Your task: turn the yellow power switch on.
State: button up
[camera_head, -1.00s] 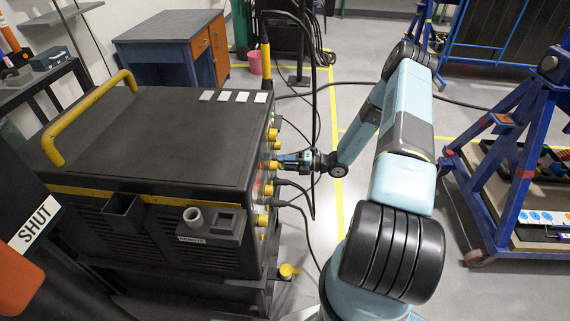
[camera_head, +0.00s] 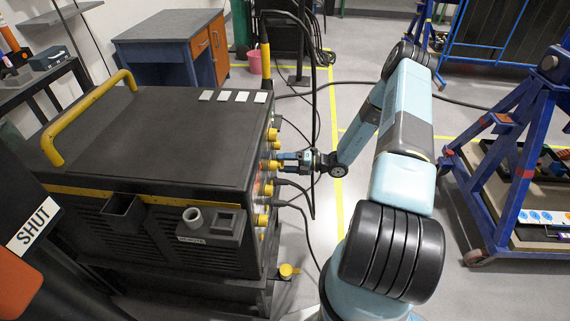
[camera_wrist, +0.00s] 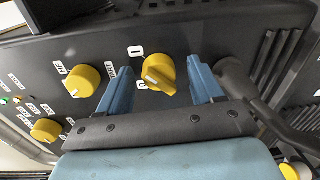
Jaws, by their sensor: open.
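The yellow power switch (camera_wrist: 159,73) is a round knob with a raised grip bar on the dark front panel, in the middle of the wrist view. White labels sit above and below it, and its bar lies tilted in the picture. My gripper (camera_wrist: 161,82) is open, with one blue finger to the left of the knob and one to the right. Gaps show between the knob and both fingers. In the head view my gripper (camera_head: 290,158) is at the right side of the black machine (camera_head: 160,130), level with its row of yellow knobs.
Another yellow knob (camera_wrist: 82,81) is left of the gripper, and a smaller one (camera_wrist: 45,130) is lower left. A thick black cable plug (camera_wrist: 236,78) sits close beside the right finger. Cables hang from the panel. A blue frame (camera_head: 500,190) stands at right.

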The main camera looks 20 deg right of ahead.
jog(key=f+v, duration=0.1)
jog(key=v, duration=1.2)
jog(key=shift+d+r, duration=0.4)
jog(key=shift+d, duration=0.05)
jog(key=shift+r, duration=0.1)
jog(key=s+a+r+n+g+h, duration=0.2)
jog(key=a+r+n+g+h, duration=0.1)
jog(key=r+n, duration=0.55)
jog(key=s+a+r+n+g+h, duration=0.25)
jog(key=r+n, duration=0.25)
jog(key=r, duration=0.7)
jog(key=s+a+r+n+g+h, duration=0.2)
jog(key=a+r+n+g, duration=0.15)
jog(key=r+n, duration=0.5)
jog(key=s+a+r+n+t+h, duration=0.2)
jog(key=s+r+n+t+h, duration=0.2)
jog(key=s+r+n, duration=0.4)
jog(key=s+a+r+n+t+h, duration=0.2)
jog(key=s+r+n+t+h, duration=0.1)
jog(key=s+r+n, duration=0.6)
jog(key=shift+s+r+t+h, duration=0.4)
jog(key=shift+s+r+h, duration=0.25)
jog(key=shift+s+r, duration=1.85)
jog(key=shift+s+f, duration=0.3)
